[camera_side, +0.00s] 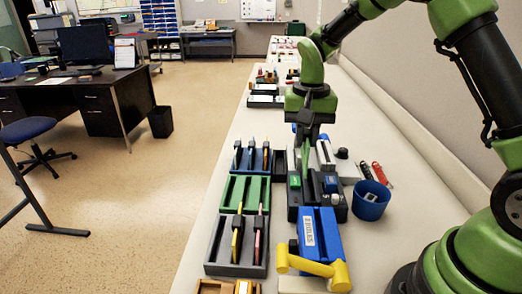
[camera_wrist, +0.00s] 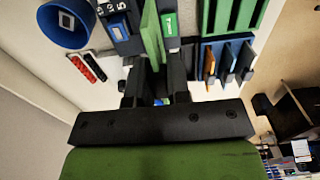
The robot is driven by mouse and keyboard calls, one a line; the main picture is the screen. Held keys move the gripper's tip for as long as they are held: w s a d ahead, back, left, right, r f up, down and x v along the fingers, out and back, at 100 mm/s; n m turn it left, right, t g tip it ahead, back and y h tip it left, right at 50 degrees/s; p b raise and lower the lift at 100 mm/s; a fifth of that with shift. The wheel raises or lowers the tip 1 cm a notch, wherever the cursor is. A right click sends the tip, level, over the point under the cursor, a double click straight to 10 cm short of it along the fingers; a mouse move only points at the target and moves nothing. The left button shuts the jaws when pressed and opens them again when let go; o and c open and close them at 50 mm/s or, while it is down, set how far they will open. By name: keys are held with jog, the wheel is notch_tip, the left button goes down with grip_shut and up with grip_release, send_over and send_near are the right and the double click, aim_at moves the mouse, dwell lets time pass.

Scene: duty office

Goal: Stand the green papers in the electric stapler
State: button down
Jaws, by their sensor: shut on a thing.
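My gripper (camera_side: 306,127) is shut on the thin green papers (camera_side: 308,150), which hang upright below it. In the wrist view the green papers (camera_wrist: 152,35) run up from between my fingers (camera_wrist: 156,72). Below them in the side view is a black device (camera_side: 293,213), which appears to be the electric stapler, with a green-labelled block (camera_side: 295,181) and a blue-labelled block (camera_side: 331,184). In the wrist view the papers lie between the blue label (camera_wrist: 118,30) and the green label (camera_wrist: 169,24). I cannot tell whether their lower edge is inside the slot.
A blue cup (camera_side: 369,203) stands right of the device, with red and black pens (camera_side: 380,173) behind it. A blue machine with a yellow handle (camera_side: 310,265) is in front. Blue, green (camera_side: 238,193) and grey racks (camera_side: 221,245) stand close on the left, some holding thin upright pieces.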

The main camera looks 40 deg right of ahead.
jog(key=shift+s+d+f, duration=0.2)
jog(key=shift+d+f, duration=0.15)
jog(key=shift+f, duration=1.1)
jog(key=shift+s+d+f, duration=0.15)
jog(key=shift+d+f, duration=0.2)
jog(key=shift+f, duration=1.1)
jog(key=shift+s+d+f, duration=0.2)
jog(key=shift+d+f, duration=0.15)
jog(key=shift+f, duration=1.1)
jog(key=c, duration=1)
grip_release()
jog(key=shift+r, duration=0.1)
notch_tip(320, 180, up, 9)
